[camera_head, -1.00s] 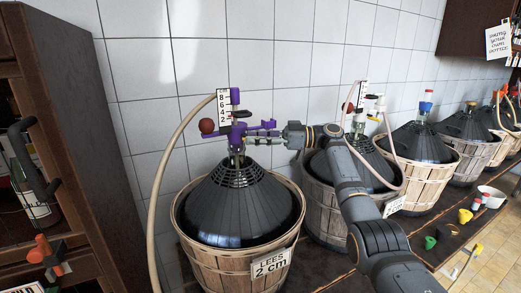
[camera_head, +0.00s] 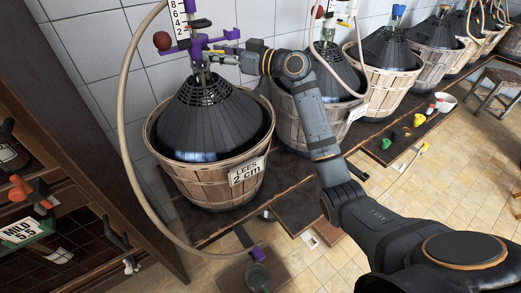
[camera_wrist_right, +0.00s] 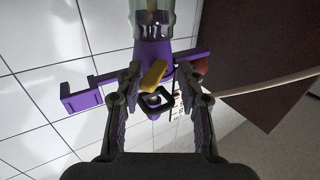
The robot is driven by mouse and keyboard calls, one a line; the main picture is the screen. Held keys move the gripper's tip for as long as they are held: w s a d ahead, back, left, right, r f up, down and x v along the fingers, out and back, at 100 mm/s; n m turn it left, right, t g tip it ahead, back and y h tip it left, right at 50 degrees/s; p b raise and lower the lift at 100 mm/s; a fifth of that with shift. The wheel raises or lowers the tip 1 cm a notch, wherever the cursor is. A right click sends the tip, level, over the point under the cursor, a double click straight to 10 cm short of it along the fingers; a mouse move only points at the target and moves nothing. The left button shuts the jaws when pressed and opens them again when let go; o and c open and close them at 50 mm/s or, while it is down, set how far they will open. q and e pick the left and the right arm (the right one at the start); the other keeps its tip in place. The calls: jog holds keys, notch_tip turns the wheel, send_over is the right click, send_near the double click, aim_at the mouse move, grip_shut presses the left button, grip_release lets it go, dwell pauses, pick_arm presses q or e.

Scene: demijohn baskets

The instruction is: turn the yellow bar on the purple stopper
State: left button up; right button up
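The purple stopper (camera_head: 199,47) sits in the neck of the nearest demijohn. In the wrist view the stopper (camera_wrist_right: 152,50) appears below the clear glass neck (camera_wrist_right: 152,18), with purple arms to either side. The yellow bar (camera_wrist_right: 153,74) lies slanted across its front. My right gripper (camera_head: 231,54) reaches in from the right, close beside the stopper. In the wrist view its two fingers (camera_wrist_right: 157,84) are spread, with the yellow bar between and just beyond their tips; contact cannot be told. My left gripper is not in view.
The black-topped demijohn stands in a wooden basket (camera_head: 207,186) labelled "LEES 2 cm". A beige hose (camera_head: 125,135) loops down its left side. More basketed demijohns line the bench to the right. A dark wooden cabinet (camera_head: 70,130) stands at left. Tiled floor (camera_head: 430,185) is open at right.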

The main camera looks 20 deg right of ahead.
jog(key=m+t+h+p, duration=0.1)
jog(key=m+h+p, duration=0.1)
jog(key=a+m+t+h+p, duration=0.1)
jog(key=m+h+p, duration=0.1)
jog(key=h+p, duration=0.1)
jog(key=s+a+m+t+h+p, duration=0.1)
jog(key=m+t+h+p, duration=0.1)
jog(key=h, duration=0.1)
jog(key=shift+r+p, duration=0.35)
jog(key=shift+p, duration=0.05)
jog(key=f+b+v, duration=0.2)
jog(key=b+v, duration=0.1)
jog(key=v, duration=0.8)
jog(key=s+d+f+g+h, duration=0.1)
jog(key=s+f+g, duration=0.1)
jog(key=f, duration=0.5)
jog(key=s+d+f+g, duration=0.1)
jog(key=s+f+g, duration=0.1)
jog(key=f, duration=0.5)
jog(key=s+d+f+g+h, duration=0.1)
jog(key=s+f+g, duration=0.2)
jog(key=f, duration=0.4)
jog(key=shift+s+d+f+m+h+p, duration=0.1)
jog(key=shift+s+m+h+p, duration=0.25)
jog(key=shift+s, duration=0.2)
